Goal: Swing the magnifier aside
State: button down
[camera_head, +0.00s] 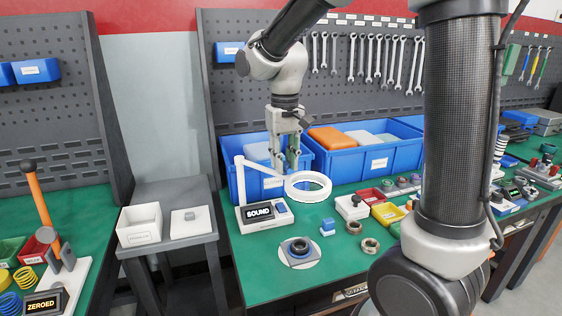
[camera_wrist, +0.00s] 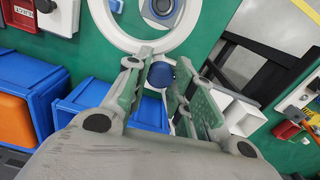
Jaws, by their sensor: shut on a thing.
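The magnifier is a white ring (camera_head: 307,187) on a thin white arm from a post on a white base (camera_head: 264,218) that reads SOUND. In the wrist view the ring (camera_wrist: 103,22) fills the upper middle. My gripper (camera_head: 286,168) is just behind the ring, in front of the blue bins. In the wrist view its fingers (camera_wrist: 158,66) are closed around a small blue grip (camera_wrist: 160,75) at the ring's near edge. The fingers partly hide the grip and the arm.
Large blue bins (camera_head: 376,158) stand along the back of the bench. A small blue block (camera_head: 327,227), metal rings (camera_head: 370,246) and red and yellow trays (camera_head: 388,214) lie to the right. A side table with a white bin (camera_head: 139,225) stands left, across a gap.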

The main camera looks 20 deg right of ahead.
jog(key=w+d+n, duration=0.3)
jog(key=w+n, duration=0.3)
jog(key=w, duration=0.2)
jog(key=w+d+n, duration=0.3)
jog(key=w+n, duration=0.4)
jog(key=w, duration=0.1)
jog(key=shift+d, duration=0.35)
jog(key=shift+w+r, duration=0.1)
jog(key=shift+w, duration=0.05)
jog(key=c, duration=1.2)
grip_release()
jog(key=shift+o, duration=0.2)
notch_tip(320, 180, up, 12)
